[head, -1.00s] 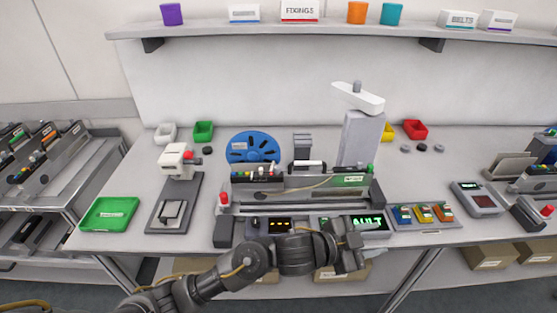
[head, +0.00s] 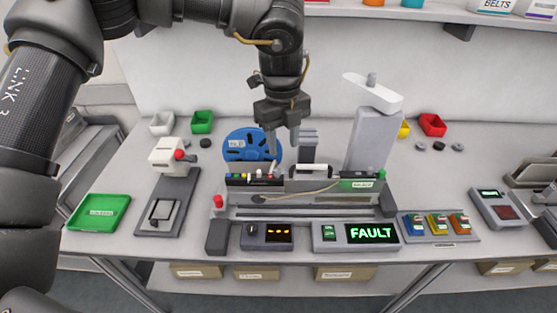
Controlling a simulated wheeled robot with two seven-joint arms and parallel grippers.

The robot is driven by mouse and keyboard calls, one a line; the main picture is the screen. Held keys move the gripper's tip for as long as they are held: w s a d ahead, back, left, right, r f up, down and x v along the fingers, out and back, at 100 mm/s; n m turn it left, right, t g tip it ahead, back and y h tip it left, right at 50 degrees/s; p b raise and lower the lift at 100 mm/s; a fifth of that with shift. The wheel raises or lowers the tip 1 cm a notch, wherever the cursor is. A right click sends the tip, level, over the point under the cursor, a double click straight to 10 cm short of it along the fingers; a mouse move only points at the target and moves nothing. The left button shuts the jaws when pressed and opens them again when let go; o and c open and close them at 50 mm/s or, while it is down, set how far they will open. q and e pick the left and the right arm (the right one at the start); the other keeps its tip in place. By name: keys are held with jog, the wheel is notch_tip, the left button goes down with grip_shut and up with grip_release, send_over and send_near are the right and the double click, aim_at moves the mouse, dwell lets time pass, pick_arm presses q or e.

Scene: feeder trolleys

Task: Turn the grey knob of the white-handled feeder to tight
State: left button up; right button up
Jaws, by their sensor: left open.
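The feeder (head: 325,186) sits in a dock at the middle of the bench, a long grey body with a green right end. A white handle (head: 311,169) lies along its top. Coloured parts (head: 258,178) line its left top edge. My left gripper (head: 281,148) points down from above, over the left part of the feeder, with its fingers apart. I see nothing between them. The fingers hide part of the feeder's top and the blue reel behind. I cannot pick out the grey knob clearly. My right gripper is not in view.
A black display (head: 372,233) reads FAULT in green. The blue reel (head: 240,146) stands behind the feeder. A grey tower (head: 370,145) with a white top arm rises at its right. A green tray (head: 98,211) and a small press (head: 168,180) stand at left.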

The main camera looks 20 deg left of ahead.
aim_at(277, 170)
pick_arm(q)
jog(key=shift+n, duration=0.3)
jog(key=f+p, duration=0.1)
jog(key=f, duration=0.2)
jog(key=a+f, duration=0.1)
jog(key=f, duration=0.2)
jog(key=f+p, duration=0.1)
jog(key=f, duration=0.2)
jog(key=shift+w+a+p, duration=0.25)
jog(key=shift+a+p, duration=0.05)
jog(key=shift+p, duration=0.05)
grip_shut()
